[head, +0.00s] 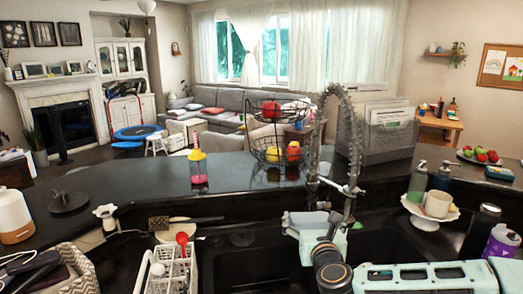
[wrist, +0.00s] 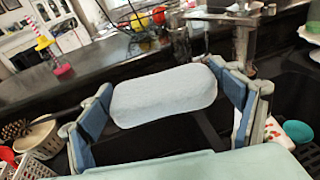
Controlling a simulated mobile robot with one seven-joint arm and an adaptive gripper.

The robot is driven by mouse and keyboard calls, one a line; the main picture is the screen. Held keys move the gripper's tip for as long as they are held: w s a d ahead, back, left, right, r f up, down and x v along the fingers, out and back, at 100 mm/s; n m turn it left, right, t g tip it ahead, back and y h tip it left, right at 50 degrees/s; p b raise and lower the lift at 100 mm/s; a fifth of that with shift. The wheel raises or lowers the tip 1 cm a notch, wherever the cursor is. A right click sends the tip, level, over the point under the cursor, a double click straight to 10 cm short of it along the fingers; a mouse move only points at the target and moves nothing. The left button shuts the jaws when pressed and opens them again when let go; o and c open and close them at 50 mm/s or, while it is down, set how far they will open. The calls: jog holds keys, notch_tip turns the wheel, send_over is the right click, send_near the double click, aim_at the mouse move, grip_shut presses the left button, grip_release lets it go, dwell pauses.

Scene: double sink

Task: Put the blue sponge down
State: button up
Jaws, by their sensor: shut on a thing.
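The blue sponge (wrist: 165,95) is a pale blue, rounded block. In the wrist view it lies crosswise between the two blue-padded fingers of my gripper (wrist: 162,82), which are shut on its two ends. In the head view my gripper (head: 314,222) is over the double sink, near the middle, in front of the tall coiled faucet (head: 354,140). The sponge is held up, with dark sink surfaces showing below it.
A white utensil caddy (head: 172,272) with a red spoon stands at the left sink. A brush (head: 168,222) lies behind it.

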jog(key=shift+r, duration=0.55)
jog(key=shift+f, duration=0.1)
